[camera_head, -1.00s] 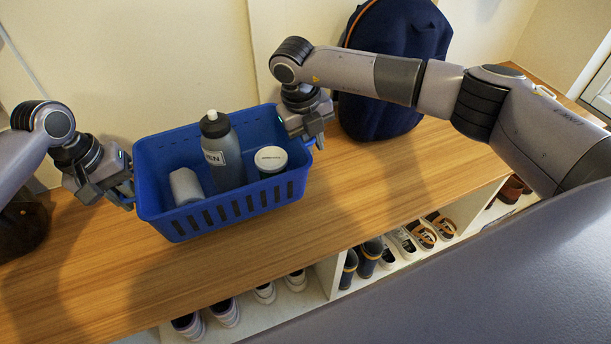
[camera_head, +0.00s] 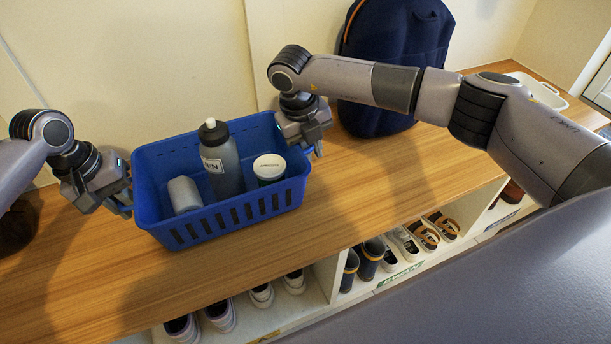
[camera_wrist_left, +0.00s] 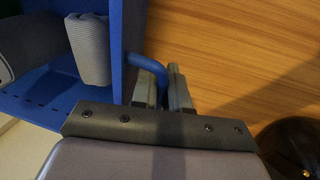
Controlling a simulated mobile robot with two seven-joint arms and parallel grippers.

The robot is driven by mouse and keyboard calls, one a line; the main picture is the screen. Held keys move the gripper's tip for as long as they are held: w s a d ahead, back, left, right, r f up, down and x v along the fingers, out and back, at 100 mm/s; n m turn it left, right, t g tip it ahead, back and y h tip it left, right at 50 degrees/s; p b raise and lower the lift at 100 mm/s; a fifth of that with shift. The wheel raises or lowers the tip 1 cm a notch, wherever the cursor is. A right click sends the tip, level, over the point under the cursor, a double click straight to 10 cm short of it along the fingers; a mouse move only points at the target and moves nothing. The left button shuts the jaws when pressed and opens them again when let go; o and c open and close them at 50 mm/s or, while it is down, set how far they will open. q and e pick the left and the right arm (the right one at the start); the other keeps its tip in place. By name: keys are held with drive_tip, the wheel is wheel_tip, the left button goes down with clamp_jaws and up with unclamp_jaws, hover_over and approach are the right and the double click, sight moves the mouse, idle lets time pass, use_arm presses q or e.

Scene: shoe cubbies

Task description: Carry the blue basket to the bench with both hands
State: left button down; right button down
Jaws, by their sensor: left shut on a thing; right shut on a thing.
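The blue basket (camera_head: 222,221) is upright over the wooden bench top (camera_head: 380,200); I cannot tell whether its base touches the wood. It holds a grey bottle (camera_head: 221,165) with a black cap, a white-lidded jar (camera_head: 269,168) and a grey rolled item (camera_head: 184,194). My left gripper (camera_head: 124,203) is shut on the handle at the basket's left end. The left wrist view shows that blue handle (camera_wrist_left: 148,64) running between the fingers (camera_wrist_left: 163,90). My right gripper (camera_head: 312,146) is shut at the basket's right end, its grip partly hidden.
A dark blue backpack (camera_head: 395,60) stands on the bench behind my right arm. A white tray (camera_head: 540,91) is at the far right. A dark brown object (camera_head: 17,226) is at the left edge. Shoes and boots (camera_head: 370,258) fill the cubbies below. The wood in front of the basket is clear.

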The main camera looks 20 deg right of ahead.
use_arm(q)
drive_tip(key=shift+f+b, duration=0.35)
drive_tip(key=shift+f, duration=0.1)
use_arm(e)
drive_tip(key=shift+f, duration=0.45)
use_arm(q)
drive_tip(key=c, duration=1.1)
unclamp_jaws()
use_arm(e)
drive_tip(key=c, duration=1.1)
unclamp_jaws()
use_arm(q)
drive_tip(key=shift+r, duration=0.15)
use_arm(e)
drive_tip(key=shift+r, duration=0.15)
